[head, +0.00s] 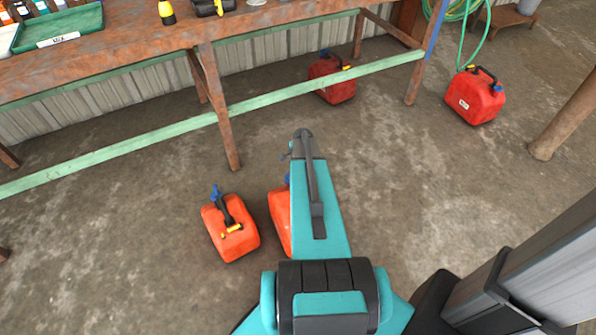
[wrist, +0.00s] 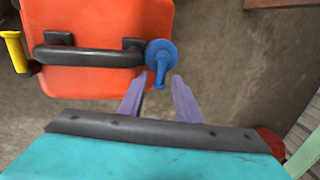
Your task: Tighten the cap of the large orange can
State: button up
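In the wrist view an orange can (wrist: 110,20) fills the upper left, with a black handle (wrist: 90,56), a yellow spout piece (wrist: 14,50) at left and a blue cap (wrist: 161,52) at right. My gripper (wrist: 160,80) is open, its two purple fingers apart just below the round of the cap. The cap's blue stem points down between the fingertips; I cannot tell whether they touch it. In the head view one orange can (head: 230,240) stands left of my arm and another orange can (head: 279,222) is mostly hidden behind it.
A rusty workbench (head: 130,52) with a green rail (head: 290,92) and legs stands beyond the cans. A red can (head: 332,80) sits under it; another red can (head: 475,97) stands at right near a green hose (head: 462,50). A post (head: 565,118) stands at right. Concrete floor between is clear.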

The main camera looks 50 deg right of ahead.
notch_tip(320, 180, up, 14)
jog(key=s+a, duration=0.1)
jog(key=s, duration=0.1)
jog(key=shift+s+f+p, duration=0.2)
jog(key=shift+s+p, duration=0.05)
jog(key=shift+p, duration=0.1)
dwell(0.4)
jog(key=shift+a, duration=0.1)
dwell(0.3)
